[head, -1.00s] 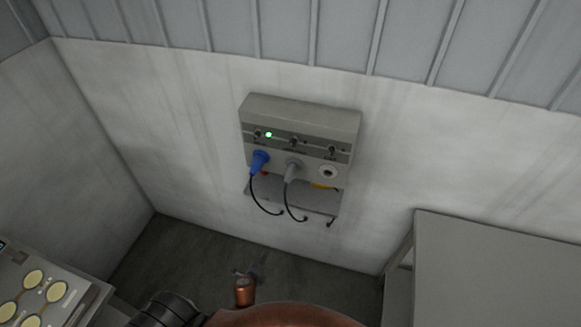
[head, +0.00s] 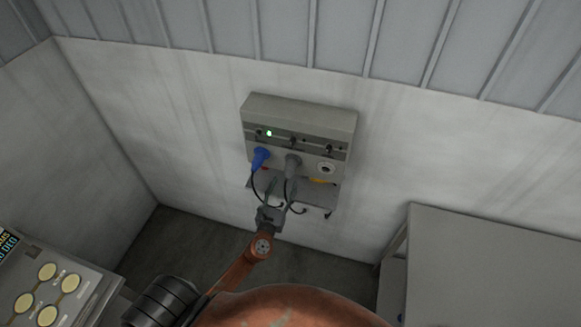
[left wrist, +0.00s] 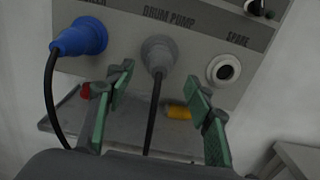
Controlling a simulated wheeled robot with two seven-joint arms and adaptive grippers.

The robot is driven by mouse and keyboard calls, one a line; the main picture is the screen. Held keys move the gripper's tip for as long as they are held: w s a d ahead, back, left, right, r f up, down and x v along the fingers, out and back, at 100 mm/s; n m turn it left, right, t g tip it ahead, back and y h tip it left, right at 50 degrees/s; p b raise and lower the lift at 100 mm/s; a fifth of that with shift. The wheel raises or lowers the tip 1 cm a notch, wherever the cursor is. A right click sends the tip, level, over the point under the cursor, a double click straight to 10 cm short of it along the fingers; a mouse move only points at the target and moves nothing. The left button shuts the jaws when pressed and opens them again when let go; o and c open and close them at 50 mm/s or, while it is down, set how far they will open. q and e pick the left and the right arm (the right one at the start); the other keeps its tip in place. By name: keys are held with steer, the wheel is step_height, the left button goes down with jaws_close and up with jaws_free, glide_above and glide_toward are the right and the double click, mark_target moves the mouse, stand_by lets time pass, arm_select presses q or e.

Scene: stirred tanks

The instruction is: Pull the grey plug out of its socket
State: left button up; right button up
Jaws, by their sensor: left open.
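The grey plug (head: 292,166) sits in the middle socket of the wall box (head: 300,112), with a black cable hanging from it. In the left wrist view the grey plug (left wrist: 157,52) is under the label DRUM PUMP. My left gripper (head: 281,184) is just below the plug in the head view. In the left wrist view my left gripper (left wrist: 158,88) is open, its green-padded fingers on either side of the black cable, a little short of the plug body. Nothing is between the fingers but the cable. My right gripper is not in view.
A blue plug (left wrist: 80,38) with its own cable sits left of the grey plug, close to my left finger. An empty socket (left wrist: 223,70) labelled SPARE is at the right. A shelf (left wrist: 60,122) below bears a yellow item (left wrist: 178,112). A green light (head: 269,133) is lit.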

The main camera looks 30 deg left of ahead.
mark_target(286, 179)
arm_select(q)
steer(key=shift+w, duration=0.1)
steer(key=shift+b+x, duration=0.3)
steer(key=shift+x, duration=4.15)
steer(key=shift+a+f, duration=0.1)
steer(key=shift+c, duration=0.7)
jaws_close()
steer(key=shift+s, duration=0.25)
steer(key=shift+s+f, duration=0.1)
steer(key=shift+s, duration=0.7)
steer(key=shift+d+v, duration=0.1)
steer(key=shift+v, duration=0.9)
steer(key=shift+d+v, duration=0.15)
steer(key=shift+v, duration=0.9)
